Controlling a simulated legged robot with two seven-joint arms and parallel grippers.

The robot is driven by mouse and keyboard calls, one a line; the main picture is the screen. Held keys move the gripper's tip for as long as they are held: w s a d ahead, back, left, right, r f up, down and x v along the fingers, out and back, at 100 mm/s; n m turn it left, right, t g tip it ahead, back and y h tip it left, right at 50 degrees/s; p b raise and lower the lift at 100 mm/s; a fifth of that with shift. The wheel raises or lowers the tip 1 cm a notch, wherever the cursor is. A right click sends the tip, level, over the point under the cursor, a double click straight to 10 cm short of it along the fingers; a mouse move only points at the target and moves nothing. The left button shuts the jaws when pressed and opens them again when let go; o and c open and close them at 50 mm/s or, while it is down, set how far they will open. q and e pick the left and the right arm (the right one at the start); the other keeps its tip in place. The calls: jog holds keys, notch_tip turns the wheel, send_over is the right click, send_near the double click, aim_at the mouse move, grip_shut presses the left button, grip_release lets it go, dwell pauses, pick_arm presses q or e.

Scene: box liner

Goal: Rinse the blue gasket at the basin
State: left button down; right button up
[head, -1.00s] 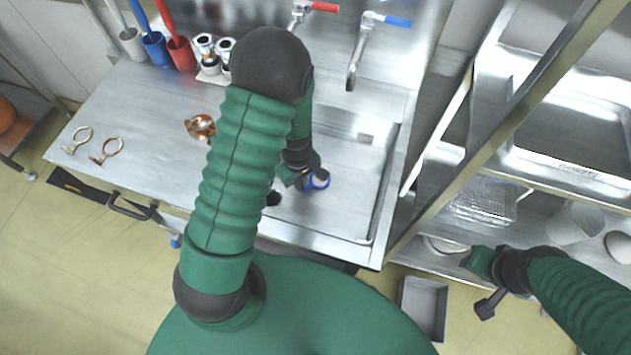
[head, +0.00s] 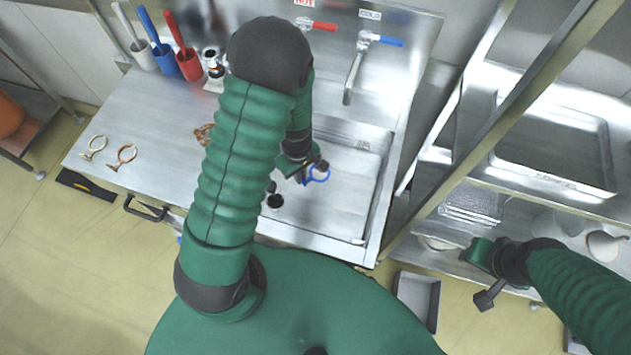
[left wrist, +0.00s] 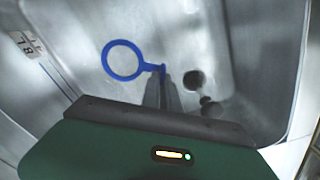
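The blue gasket (head: 318,181) is a thin ring with a small tab, held over the basin (head: 345,208). It also shows whole in the left wrist view (left wrist: 126,78). My left gripper (head: 304,178) is over the basin, with its fingers (left wrist: 161,86) closed on the gasket's tab. The ring sticks out to one side of the fingertips. The tap with a blue handle (head: 382,40) has its spout above the back of the basin; no water shows. A red-handled tap (head: 318,26) is partly behind my arm. My right gripper (head: 480,255) is far right, by the shelves; its fingers are unclear.
White, blue and red brush holders (head: 189,66) stand at the back left. A dark round drain (left wrist: 195,79) shows in the basin. Metal shelving stands at the right.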

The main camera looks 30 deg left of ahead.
jog(key=w+p+v, duration=0.2)
jog(key=p+v, duration=0.7)
jog(key=shift+r, duration=0.55)
dwell(1.7)
jog(key=p+v, duration=0.3)
jog(key=p, duration=0.1)
jog(key=shift+w+r, duration=0.3)
jog(key=shift+r, duration=0.15)
